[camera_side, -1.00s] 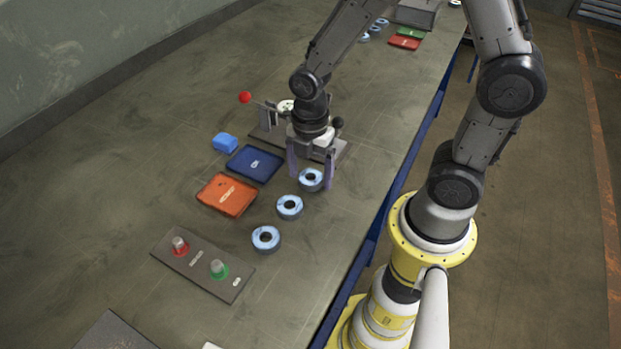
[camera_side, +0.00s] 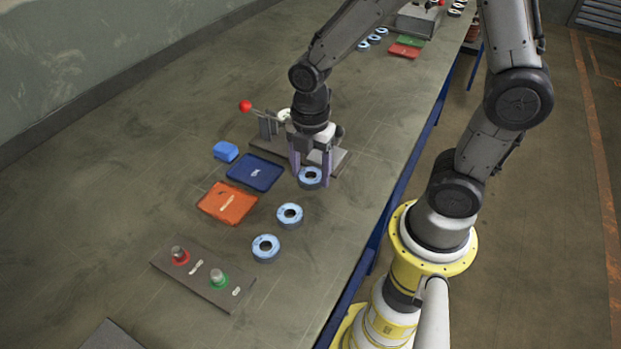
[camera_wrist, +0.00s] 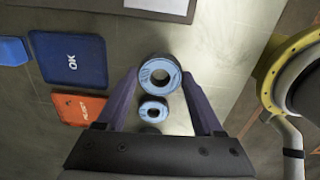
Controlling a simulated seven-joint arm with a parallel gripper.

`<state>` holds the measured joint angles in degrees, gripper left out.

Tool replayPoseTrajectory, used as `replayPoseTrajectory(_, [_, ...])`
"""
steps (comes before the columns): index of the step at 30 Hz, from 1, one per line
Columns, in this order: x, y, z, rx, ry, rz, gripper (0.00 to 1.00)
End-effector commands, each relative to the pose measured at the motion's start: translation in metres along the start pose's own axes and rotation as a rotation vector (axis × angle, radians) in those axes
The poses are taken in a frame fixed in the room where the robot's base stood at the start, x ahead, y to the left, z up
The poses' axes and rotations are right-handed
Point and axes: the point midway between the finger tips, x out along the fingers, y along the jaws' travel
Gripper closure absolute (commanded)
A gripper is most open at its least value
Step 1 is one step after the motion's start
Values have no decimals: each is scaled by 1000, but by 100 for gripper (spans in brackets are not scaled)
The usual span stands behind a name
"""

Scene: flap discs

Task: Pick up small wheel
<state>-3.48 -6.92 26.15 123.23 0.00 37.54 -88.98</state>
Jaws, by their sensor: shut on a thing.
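A pale blue ring-shaped wheel (camera_side: 311,177) with a dark centre hole is between the fingers of my gripper (camera_side: 311,178). In the wrist view the wheel (camera_wrist: 160,74) sits between the two purple fingertips (camera_wrist: 160,76), and my gripper is shut on it. I cannot tell whether it is clear of the table. A second similar wheel (camera_side: 289,214) lies toward the front left, and a third wheel (camera_side: 265,248) lies beyond that one. In the wrist view another wheel (camera_wrist: 153,109) looks smaller, below the held one.
A blue tray (camera_side: 254,172) and an orange tray (camera_side: 227,202) lie left of the wheels, with a blue block (camera_side: 225,151) behind. A lever fixture (camera_side: 268,125) with a red knob stands close behind my gripper. A button panel (camera_side: 202,277) is at the front.

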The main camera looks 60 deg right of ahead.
Motion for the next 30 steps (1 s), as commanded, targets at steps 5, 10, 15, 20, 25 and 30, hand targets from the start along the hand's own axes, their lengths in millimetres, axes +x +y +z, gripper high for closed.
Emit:
replayPoseTrajectory(5, [-37,-28,0,0,0,12,90])
replayPoseTrajectory(10, [-68,-65,1,0,0,8,90])
replayPoseTrajectory(15, [-82,-99,2,0,0,6,90])
replayPoseTrajectory(20, [-92,-122,2,0,0,5,90])
replayPoseTrajectory(25, [-98,-135,2,3,0,1,90])
replayPoseTrajectory(30, [-105,-119,2,19,0,-2,90])
